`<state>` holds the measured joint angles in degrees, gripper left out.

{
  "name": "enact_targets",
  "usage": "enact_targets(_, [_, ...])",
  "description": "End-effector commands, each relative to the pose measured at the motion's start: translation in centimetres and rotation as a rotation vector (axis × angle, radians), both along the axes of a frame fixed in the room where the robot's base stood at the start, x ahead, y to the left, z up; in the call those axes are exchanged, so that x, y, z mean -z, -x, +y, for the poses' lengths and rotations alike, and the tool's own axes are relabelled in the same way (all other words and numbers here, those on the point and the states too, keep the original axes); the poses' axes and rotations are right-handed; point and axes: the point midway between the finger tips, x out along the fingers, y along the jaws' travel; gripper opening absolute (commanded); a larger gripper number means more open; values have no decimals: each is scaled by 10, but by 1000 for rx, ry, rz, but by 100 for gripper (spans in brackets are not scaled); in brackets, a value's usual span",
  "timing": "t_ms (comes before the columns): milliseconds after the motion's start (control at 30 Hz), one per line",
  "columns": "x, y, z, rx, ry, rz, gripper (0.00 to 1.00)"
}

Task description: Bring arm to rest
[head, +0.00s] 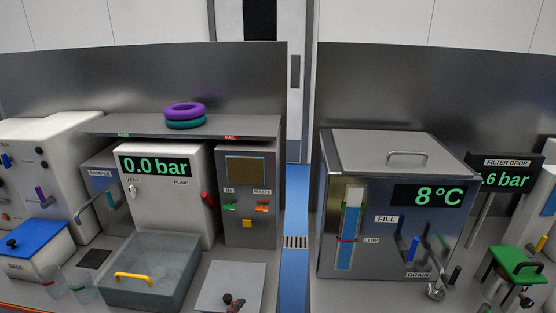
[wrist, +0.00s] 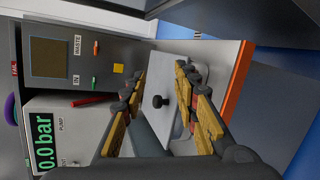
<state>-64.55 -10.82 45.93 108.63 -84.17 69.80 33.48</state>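My gripper (wrist: 160,80) shows in the wrist view with its two yellow-padded fingers spread apart and nothing between the pads. Past the fingers, a flat grey lid (wrist: 176,74) with a black knob (wrist: 158,101) lies on the counter, apart from the fingers as far as I can tell. In the head view the same grey lid (head: 243,278) lies at the bottom edge with its knob (head: 227,298). A small dark reddish piece beside the knob there is too small to identify. The rest of my arm is not clearly in the head view.
A grey tub (head: 150,255) with a yellow handle stands left of the lid. Behind are a pressure unit (head: 160,215) and a grey IN/WASTE panel (head: 246,200). Purple (head: 184,110) and teal (head: 185,124) rings lie on a shelf. A steel tank (head: 350,155) stands right, across a blue floor gap.

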Motion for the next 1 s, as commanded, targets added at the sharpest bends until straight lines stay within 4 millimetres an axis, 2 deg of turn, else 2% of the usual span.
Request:
enact_targets(167, [10, 30, -62, 167, -39, 222, 30])
enact_targets(200, [11, 40, -80, 221, -69, 285, 30])
enact_targets(300, [7, 67, -119, 352, -183, 433, 30])
enact_targets(433, [-7, 103, -154, 511, -407, 588, 30])
enact_targets(600, [-39, 135, -175, 668, -741, 671, 30])
enact_targets(700, [-63, 143, -184, 741, -935, 663, 30])
enact_targets(867, [-107, 148, -204, 849, -1219, 573, 30])
enact_targets(1000, [-144, 148, -234, 916, -1376, 443, 30])
